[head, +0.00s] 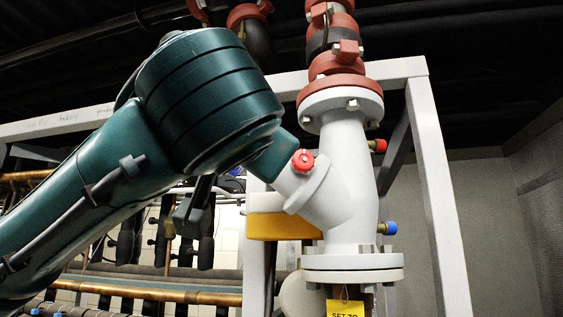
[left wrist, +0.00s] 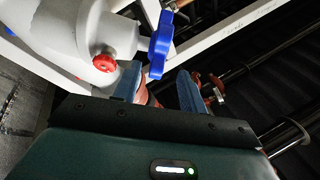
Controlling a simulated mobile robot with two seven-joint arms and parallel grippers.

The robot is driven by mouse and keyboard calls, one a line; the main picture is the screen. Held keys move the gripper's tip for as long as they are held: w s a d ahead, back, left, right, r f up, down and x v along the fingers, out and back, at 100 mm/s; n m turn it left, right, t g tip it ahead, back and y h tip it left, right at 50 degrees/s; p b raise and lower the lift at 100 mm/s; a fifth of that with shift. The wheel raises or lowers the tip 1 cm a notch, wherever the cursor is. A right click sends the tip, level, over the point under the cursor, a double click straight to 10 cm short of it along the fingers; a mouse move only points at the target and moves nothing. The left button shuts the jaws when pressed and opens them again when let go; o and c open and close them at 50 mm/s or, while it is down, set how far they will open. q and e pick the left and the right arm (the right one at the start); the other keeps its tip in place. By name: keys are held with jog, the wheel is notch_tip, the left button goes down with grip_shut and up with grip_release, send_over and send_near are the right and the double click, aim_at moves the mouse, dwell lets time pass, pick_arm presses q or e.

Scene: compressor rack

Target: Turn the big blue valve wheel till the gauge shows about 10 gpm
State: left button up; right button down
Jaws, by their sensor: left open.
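The blue valve wheel (left wrist: 161,44) shows nearly edge-on in the left wrist view, on the white valve body (left wrist: 70,25). My left gripper (left wrist: 158,70) is open, with one blue-grey finger on each side of the wheel's lower end in the picture. I cannot tell whether the rim is between the fingers in depth, and no contact is clear. In the head view my left arm hides most of the wheel and the gripper. The white valve body (head: 345,190) is upright there. A yellow tag (head: 345,308) reads "SET TO", cut off below. No gauge reading is visible. My right gripper is not in view.
A red cap (head: 303,159) sits on the valve's side branch; it also shows in the left wrist view (left wrist: 104,62). A yellow block (head: 284,226) is beside the valve. White frame posts (head: 437,190) and copper pipes (head: 150,291) stand around it.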

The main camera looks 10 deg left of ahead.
pick_arm(q)
jog(key=p+x, duration=0.6)
jog(key=x, duration=0.3)
jog(key=shift+s+r, duration=0.1)
jog(key=shift+r, duration=0.05)
jog(key=shift+w+a+p, duration=0.1)
jog(key=shift+w+p, duration=0.3)
jog(key=shift+p, duration=0.05)
jog(key=shift+w, duration=0.1)
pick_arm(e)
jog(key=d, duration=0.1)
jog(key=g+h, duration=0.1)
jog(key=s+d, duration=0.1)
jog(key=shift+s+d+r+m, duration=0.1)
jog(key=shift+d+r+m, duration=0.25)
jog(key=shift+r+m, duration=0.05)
pick_arm(q)
jog(key=shift+c, duration=0.3)
grip_shut()
